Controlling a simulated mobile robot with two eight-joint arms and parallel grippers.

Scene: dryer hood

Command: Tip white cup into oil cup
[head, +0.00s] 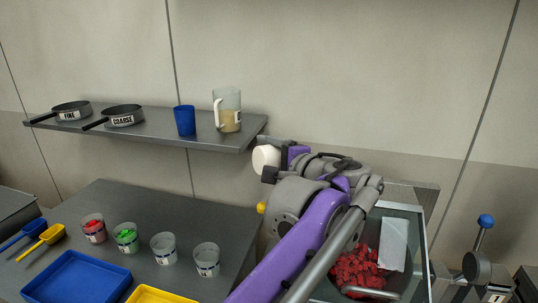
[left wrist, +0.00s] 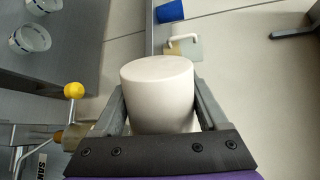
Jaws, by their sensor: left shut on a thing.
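The white cup (head: 265,158) is held by my left gripper (head: 276,163), in the air in front of the shelf's right end. In the left wrist view the white cup (left wrist: 158,105) sits between both fingers of the gripper (left wrist: 158,88), its closed-looking pale end facing away. Its contents are hidden. Two clear labelled cups, one (head: 163,249) and another (head: 207,259), stand on the table to the lower left of the gripper. Their labels are too small to read, so I cannot tell which is the oil cup. My right gripper is not in view.
The shelf (head: 165,130) holds two black pans, a blue cup (head: 185,120) and a jug (head: 228,110) with tan contents. Red (head: 93,228) and green (head: 125,238) filled cups, scoops and a blue tray (head: 75,280) are on the table. A bin of red pieces (head: 358,268) is at right.

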